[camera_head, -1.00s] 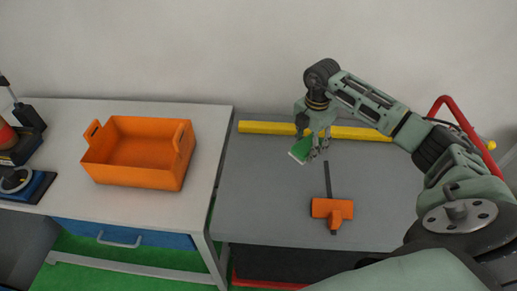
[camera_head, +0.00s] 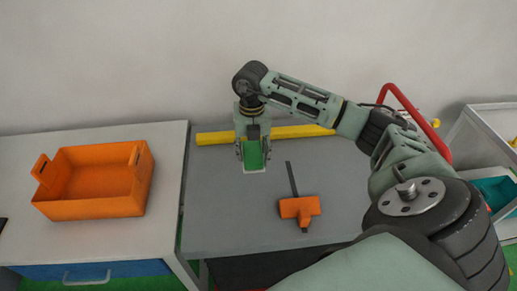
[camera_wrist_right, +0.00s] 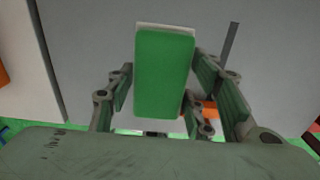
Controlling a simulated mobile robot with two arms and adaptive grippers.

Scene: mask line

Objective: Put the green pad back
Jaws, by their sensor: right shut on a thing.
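The green pad (camera_head: 253,155) has a pale layer along its lower edge. My right gripper (camera_head: 252,148) is shut on it and holds it over the left part of the grey table (camera_head: 230,220). In the right wrist view the green pad (camera_wrist_right: 163,75) hangs between the fingers of my right gripper (camera_wrist_right: 165,100), its broad green face to the camera. Whether the pad touches the table is hard to tell. My left gripper is not in view.
An orange bin (camera_head: 95,207) stands on the white table (camera_head: 150,222) at left. A yellow bar (camera_head: 300,131) runs along the grey table's back. An orange tool with a dark strip (camera_head: 298,208) lies right of the pad. A teal container (camera_head: 497,190) shows at far right.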

